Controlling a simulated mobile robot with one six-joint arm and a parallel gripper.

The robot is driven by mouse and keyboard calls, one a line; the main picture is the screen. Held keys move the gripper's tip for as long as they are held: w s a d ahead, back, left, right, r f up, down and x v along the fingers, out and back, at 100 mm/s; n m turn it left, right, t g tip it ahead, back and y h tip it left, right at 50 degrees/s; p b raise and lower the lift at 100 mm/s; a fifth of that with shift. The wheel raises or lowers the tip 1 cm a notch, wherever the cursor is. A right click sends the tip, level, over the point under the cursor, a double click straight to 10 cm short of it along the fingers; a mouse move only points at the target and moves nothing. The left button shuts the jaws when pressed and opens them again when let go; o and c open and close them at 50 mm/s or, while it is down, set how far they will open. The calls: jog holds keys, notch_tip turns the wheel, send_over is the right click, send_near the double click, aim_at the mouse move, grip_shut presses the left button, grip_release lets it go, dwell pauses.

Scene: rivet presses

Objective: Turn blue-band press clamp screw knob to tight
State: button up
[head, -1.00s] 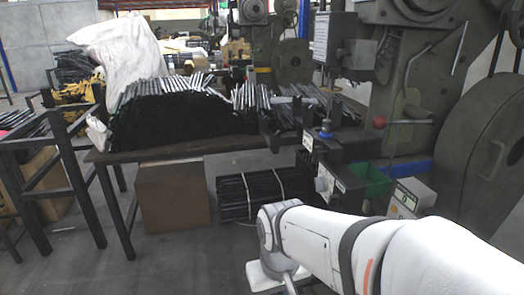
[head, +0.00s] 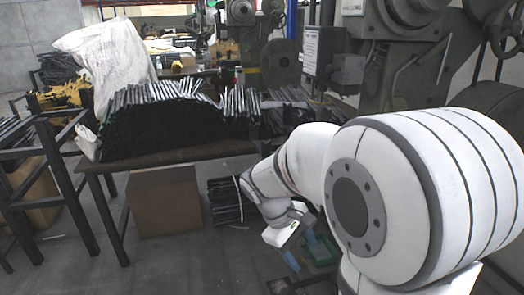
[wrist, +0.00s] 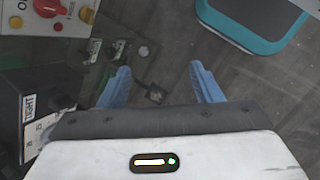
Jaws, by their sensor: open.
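In the head view my gripper (head: 299,249) hangs low, in front of the table. The large press (head: 400,22) stands behind my arm, which hides its clamp area. I cannot make out a blue band.
A control box (wrist: 22,20) with a red button is at the wrist view's upper left. In the head view, a table (head: 170,155) bears dark rods, with a cardboard box (head: 165,200) below.

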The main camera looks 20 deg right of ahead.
jog(key=w+d+r+n+t+h+p, duration=0.1)
jog(key=w+d+r+n+h+p, duration=0.15)
jog(key=w+n+h+p, duration=0.7)
jog(key=w+d+r+n+t+h, duration=0.1)
jog(key=w+r+n+h, duration=0.3)
jog(key=w, duration=1.3)
jog(key=d, duration=0.7)
jog(key=shift+d+f, duration=0.15)
jog(key=shift+d, duration=0.25)
jog(key=shift+m+y, duration=0.25)
jog(key=c, duration=1)
